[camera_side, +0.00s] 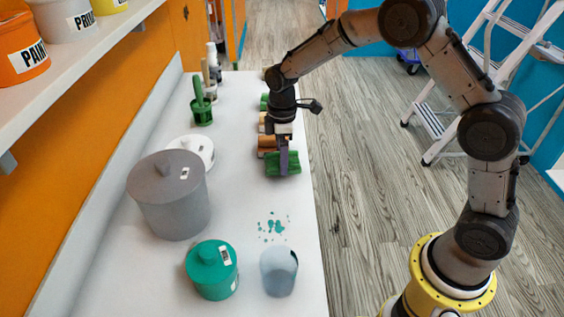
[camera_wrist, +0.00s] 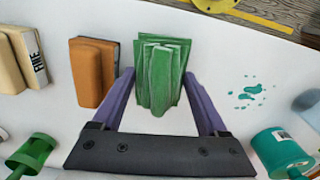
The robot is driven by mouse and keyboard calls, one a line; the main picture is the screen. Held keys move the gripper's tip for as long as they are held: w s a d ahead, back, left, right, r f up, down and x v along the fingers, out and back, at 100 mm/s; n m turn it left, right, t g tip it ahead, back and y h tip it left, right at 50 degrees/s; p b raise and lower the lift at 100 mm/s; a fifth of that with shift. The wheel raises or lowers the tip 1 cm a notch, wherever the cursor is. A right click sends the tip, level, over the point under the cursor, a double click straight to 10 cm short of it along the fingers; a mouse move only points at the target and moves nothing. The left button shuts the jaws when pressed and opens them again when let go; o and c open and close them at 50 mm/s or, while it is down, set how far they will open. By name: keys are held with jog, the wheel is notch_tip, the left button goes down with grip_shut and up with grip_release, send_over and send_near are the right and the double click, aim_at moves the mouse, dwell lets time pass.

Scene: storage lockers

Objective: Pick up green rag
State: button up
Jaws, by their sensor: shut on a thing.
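The green rag (camera_side: 293,164) is on the white counter, near its right edge in the side view. In the wrist view my gripper (camera_wrist: 158,78) has a finger on each side of the rag. I cannot tell whether the rag is clear of the counter.
A teal spill (camera_side: 272,226), a translucent cup (camera_side: 279,272), a teal pot (camera_side: 212,270) and a large grey pot (camera_side: 170,200) are on the counter (camera_side: 240,200). A shelf (camera_side: 75,55) overhangs at left.

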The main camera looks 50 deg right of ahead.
jog(key=s+r, duration=1)
jog(key=s, duration=0.4)
jog(key=shift+d+r, duration=0.3)
